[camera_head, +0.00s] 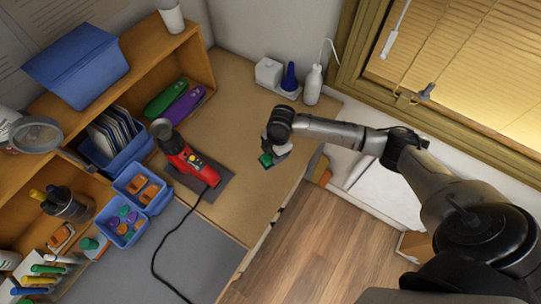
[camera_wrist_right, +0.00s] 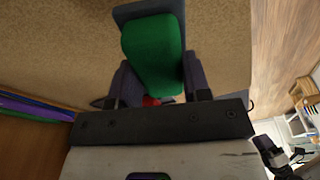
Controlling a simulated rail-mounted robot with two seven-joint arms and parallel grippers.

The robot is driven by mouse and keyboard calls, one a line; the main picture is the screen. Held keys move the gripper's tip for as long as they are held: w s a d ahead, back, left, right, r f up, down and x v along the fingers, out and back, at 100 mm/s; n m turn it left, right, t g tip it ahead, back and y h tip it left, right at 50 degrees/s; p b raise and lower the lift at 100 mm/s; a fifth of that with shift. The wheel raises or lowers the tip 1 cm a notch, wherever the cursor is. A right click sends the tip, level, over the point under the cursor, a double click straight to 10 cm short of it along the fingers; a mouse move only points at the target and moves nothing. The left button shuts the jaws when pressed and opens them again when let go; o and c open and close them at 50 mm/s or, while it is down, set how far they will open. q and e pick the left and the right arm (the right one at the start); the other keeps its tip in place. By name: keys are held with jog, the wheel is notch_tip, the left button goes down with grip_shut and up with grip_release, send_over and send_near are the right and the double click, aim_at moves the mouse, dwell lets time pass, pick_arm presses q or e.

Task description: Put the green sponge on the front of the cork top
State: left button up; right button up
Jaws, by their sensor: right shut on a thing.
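The green sponge (camera_head: 265,160) with a dark grey layer is in my right gripper (camera_head: 274,156), near the right edge of the tan cork top (camera_head: 234,112). In the right wrist view the sponge (camera_wrist_right: 153,55) sits between the two dark fingers (camera_wrist_right: 160,84), which are shut on its sides. The cork top (camera_wrist_right: 55,45) shows behind it. I cannot tell whether the sponge touches the cork. A small red bit shows behind the sponge; what it is I cannot tell. My left gripper is out of view.
A red heat tool (camera_head: 185,160) stands on a dark pad left of the gripper, its black cord running forward. White and blue bottles (camera_head: 313,85) stand at the back. Blue bins (camera_head: 124,222) and shelves line the left. Bare cork lies between tool and gripper; floor is right.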

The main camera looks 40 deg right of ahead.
aim_at(270, 157)
jog(key=shift+w+a+f, duration=0.1)
jog(key=shift+w+f, duration=0.35)
jog(key=shift+w, duration=0.3)
jog(key=shift+f, duration=2)
jog(key=o, duration=0.9)
